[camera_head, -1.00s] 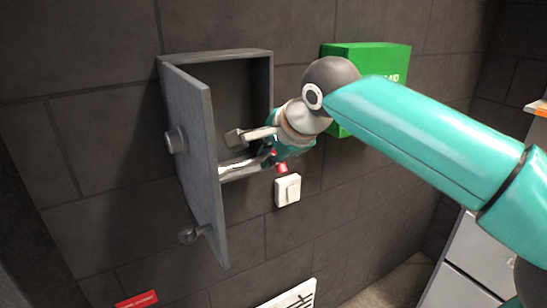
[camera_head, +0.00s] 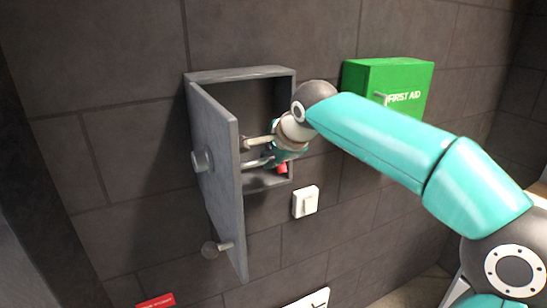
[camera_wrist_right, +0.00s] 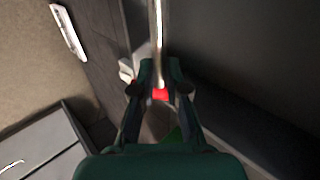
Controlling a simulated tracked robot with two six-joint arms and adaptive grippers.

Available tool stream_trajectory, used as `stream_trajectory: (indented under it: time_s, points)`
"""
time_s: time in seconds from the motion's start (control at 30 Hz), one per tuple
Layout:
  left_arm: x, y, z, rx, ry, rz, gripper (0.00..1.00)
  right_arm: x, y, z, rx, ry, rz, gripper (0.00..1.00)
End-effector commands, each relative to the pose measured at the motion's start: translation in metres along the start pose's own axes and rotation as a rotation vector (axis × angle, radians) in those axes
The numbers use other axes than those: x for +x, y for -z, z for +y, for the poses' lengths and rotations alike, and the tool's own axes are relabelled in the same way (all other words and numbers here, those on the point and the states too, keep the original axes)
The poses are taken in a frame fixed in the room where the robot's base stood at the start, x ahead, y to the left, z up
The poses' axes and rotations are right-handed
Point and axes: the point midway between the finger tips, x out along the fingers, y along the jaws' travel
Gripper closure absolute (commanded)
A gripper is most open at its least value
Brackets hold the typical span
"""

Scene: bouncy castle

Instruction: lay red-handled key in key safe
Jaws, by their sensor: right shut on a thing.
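The key safe (camera_head: 240,74) is a grey metal box on the dark wall, its door (camera_head: 222,165) swung open toward me on the left. My right gripper (camera_head: 252,151) reaches into the safe's opening from the right. It is shut on the red-handled key, whose red handle (camera_head: 282,168) shows just below the gripper, near the opening's lower right. In the right wrist view, the red handle (camera_wrist_right: 160,94) lies between the fingers and the silver shaft (camera_wrist_right: 157,40) extends beyond the fingertips. Whether the key touches the safe's floor cannot be told. My left gripper is out of view.
A green first aid box (camera_head: 395,85) hangs right of the safe, behind my right arm. A white switch (camera_head: 305,201) is on the wall below the safe. The open door's edge stands close left of the gripper. A red sign (camera_head: 156,300) is low on the wall.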

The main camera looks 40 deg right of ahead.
Motion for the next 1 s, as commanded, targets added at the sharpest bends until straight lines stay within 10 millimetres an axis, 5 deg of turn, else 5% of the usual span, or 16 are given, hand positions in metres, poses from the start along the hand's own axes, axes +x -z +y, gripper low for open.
stream_trajectory:
  time_s: [0.7,1.0]
  points:
    - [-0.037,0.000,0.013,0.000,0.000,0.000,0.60,0.043,0.000,-0.040,0.001,-0.001,0.000,1.00]
    - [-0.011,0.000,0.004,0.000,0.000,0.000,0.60,0.062,0.000,-0.022,0.000,0.001,0.000,1.00]
